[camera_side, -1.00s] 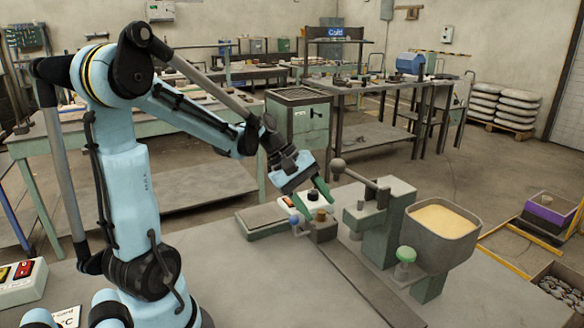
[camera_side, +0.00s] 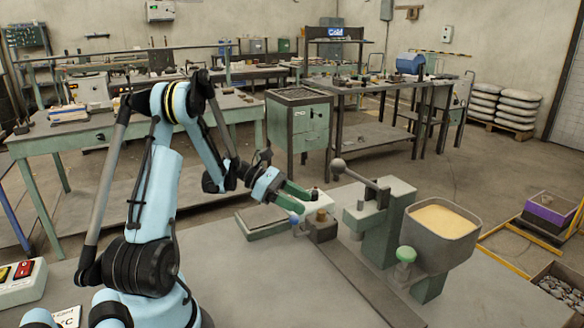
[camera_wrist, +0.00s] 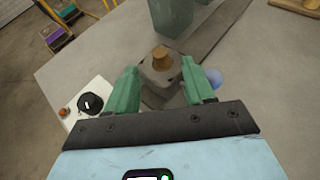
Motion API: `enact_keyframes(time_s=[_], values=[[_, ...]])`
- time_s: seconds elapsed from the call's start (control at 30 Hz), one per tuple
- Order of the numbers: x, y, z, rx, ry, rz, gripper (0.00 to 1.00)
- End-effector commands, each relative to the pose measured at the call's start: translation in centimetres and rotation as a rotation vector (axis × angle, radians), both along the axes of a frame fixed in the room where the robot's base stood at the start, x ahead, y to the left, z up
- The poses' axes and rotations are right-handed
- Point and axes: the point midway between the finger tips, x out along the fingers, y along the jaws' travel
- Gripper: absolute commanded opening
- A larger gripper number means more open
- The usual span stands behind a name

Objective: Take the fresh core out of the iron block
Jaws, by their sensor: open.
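The iron block (camera_side: 322,232) is a small dark grey block on the bench, with a blue ball knob (camera_side: 294,219) at its left. The fresh core (camera_side: 321,214) is a tan-brown stub standing up out of the block's top. In the wrist view the core (camera_wrist: 161,58) rises from the grey block (camera_wrist: 160,76), ahead of and between the green fingers. My gripper (camera_side: 308,201) is open and empty, tilted nearly level, just left of the core. In the wrist view my gripper (camera_wrist: 160,74) has its fingers apart, one to each side; neither is seen touching the core.
A green machine (camera_side: 376,235) with a lever and a sand-filled hopper (camera_side: 440,238) stands right of the block. A white box with a black knob (camera_wrist: 90,104) lies close to the left finger in the wrist view. A flat rail (camera_side: 368,280) runs toward the front.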

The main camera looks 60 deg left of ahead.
Motion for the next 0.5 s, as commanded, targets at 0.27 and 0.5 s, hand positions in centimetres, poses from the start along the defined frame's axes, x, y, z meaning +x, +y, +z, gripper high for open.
enact_keyframes(time_s=[0.27, 0.5], values=[[2.3, -2.5, -1.4, 0.002, 0.0, -0.005, 0.53], [3.5, -3.5, -2.0, 0.001, 0.0, 0.0, 0.53]])
